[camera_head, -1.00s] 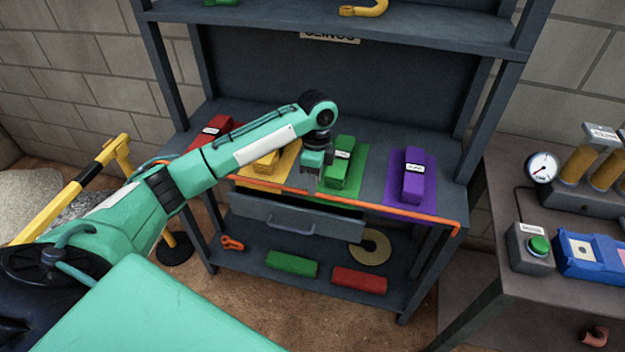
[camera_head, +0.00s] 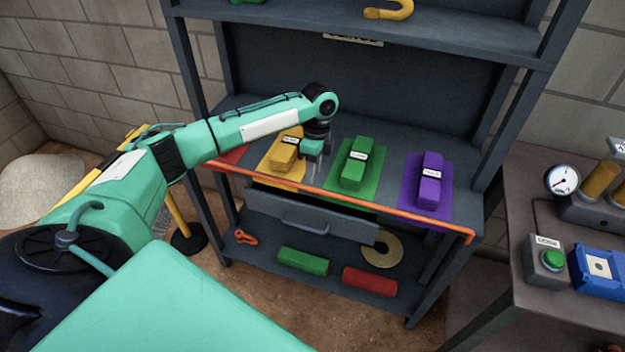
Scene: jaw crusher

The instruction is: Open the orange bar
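The orange bar (camera_head: 400,212) runs across the front of the grey shelf unit (camera_head: 420,305), just at the front edge of the middle shelf and above the drawer. It spans nearly the full width, with a bent end at the right post. My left gripper (camera_head: 310,172) points down over the middle shelf, close behind or above the bar, between the yellow and green slings. I cannot tell whether it touches the bar. Its fingers are small and dark here, and their opening is unclear. My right gripper is not in view.
Folded yellow (camera_head: 286,150), green (camera_head: 354,168) and purple (camera_head: 430,182) slings lie on the middle shelf. A drawer (camera_head: 320,219) stands partly out below the bar. A yellow post (camera_head: 180,222) stands left.

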